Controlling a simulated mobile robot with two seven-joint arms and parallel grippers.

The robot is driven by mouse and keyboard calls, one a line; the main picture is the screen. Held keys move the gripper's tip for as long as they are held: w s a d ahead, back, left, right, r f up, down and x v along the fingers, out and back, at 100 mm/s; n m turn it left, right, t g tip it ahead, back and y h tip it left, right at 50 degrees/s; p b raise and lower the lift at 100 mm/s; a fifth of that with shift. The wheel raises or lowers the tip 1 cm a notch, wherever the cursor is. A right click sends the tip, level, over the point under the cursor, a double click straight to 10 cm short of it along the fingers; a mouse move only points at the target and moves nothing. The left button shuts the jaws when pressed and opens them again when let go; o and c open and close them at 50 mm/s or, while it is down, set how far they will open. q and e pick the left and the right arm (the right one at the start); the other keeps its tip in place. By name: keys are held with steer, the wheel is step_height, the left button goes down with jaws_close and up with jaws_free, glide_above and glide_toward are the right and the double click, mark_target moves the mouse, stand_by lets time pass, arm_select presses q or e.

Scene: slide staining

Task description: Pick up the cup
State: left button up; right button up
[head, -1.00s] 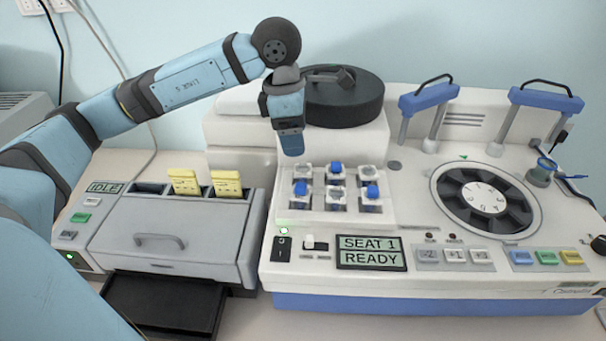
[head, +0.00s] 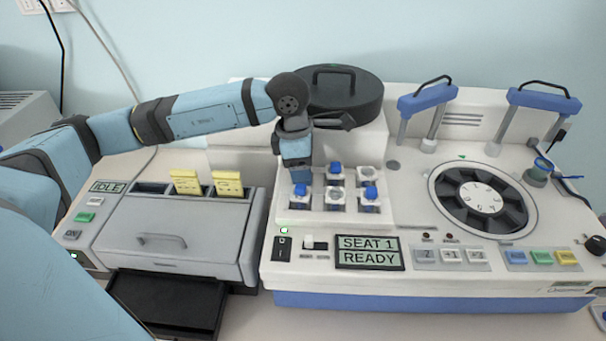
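Several small cups stand in two rows in the white block of the machine. Some have blue tops, like the front left cup (head: 300,192), the front right cup (head: 370,194) and the back middle cup (head: 334,171). Others have white tops, like the front middle cup (head: 336,196) and the back right cup (head: 367,174). My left gripper (head: 299,176) points down over the back left place and hides what stands there. I cannot tell whether its fingers are apart or touching a cup. My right gripper is not in view.
A black round lid (head: 343,95) with a handle sits behind my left gripper. A dark rotor (head: 481,199) and two blue handles stand to the right. A grey box (head: 165,240) with yellow cards (head: 228,184) stands to the left. The display (head: 369,252) reads SEAT 1 READY.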

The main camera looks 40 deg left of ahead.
arm_select(q)
steer(key=c, duration=0.7)
steer(key=shift+r, duration=0.15)
